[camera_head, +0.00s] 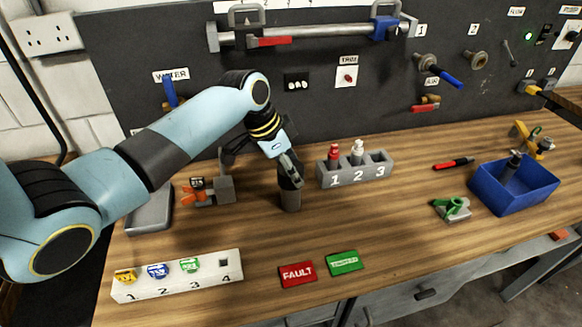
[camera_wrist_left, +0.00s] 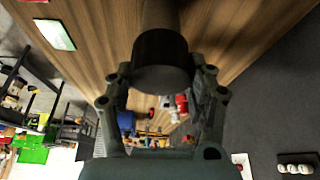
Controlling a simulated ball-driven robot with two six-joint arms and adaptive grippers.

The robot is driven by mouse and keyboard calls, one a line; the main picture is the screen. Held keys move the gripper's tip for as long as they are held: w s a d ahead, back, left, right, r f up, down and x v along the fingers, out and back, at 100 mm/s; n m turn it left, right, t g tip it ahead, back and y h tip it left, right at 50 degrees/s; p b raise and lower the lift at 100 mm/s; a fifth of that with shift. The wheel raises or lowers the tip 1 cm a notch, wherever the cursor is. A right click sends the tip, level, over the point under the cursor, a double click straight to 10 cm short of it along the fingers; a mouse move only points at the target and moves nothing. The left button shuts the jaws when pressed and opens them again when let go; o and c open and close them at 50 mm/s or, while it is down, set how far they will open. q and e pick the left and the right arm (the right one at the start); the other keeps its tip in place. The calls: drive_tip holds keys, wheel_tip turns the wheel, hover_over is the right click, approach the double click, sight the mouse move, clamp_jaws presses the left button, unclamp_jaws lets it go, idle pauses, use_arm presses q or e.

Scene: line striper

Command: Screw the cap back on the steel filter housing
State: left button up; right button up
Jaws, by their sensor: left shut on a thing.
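The steel filter housing (camera_head: 291,202) is a short grey-brown cylinder standing upright on the wooden bench. The black cap (camera_head: 289,182) is at its top, in line with it; I cannot tell how far it is threaded. My left gripper (camera_head: 290,170) comes down from above and is shut on the cap. In the left wrist view the cap (camera_wrist_left: 160,62) is a dark round piece between the two fingers, with the housing (camera_wrist_left: 160,14) beyond it. The fingers hide part of the cap in the head view. My right gripper is in neither view.
A grey numbered holder (camera_head: 355,175) with red and white items stands close right of the housing. A grey clamp block (camera_head: 224,189) is to its left. A white numbered strip (camera_head: 178,277) and red (camera_head: 297,274) and green (camera_head: 345,262) plates lie in front. A blue bin (camera_head: 514,190) is far right.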

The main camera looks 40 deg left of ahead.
use_arm(q)
drive_tip(key=shift+f+m+g+h+b, duration=0.1)
drive_tip(key=shift+m+g+h+b, duration=0.2)
drive_tip(key=shift+m, duration=0.8)
drive_tip(key=o, duration=1.8)
drive_tip(key=shift+p+v, duration=0.4)
drive_tip(key=shift+v, duration=2.8)
drive_tip(key=shift+s+a+r, duration=0.15)
drive_tip(key=shift+r, duration=0.2)
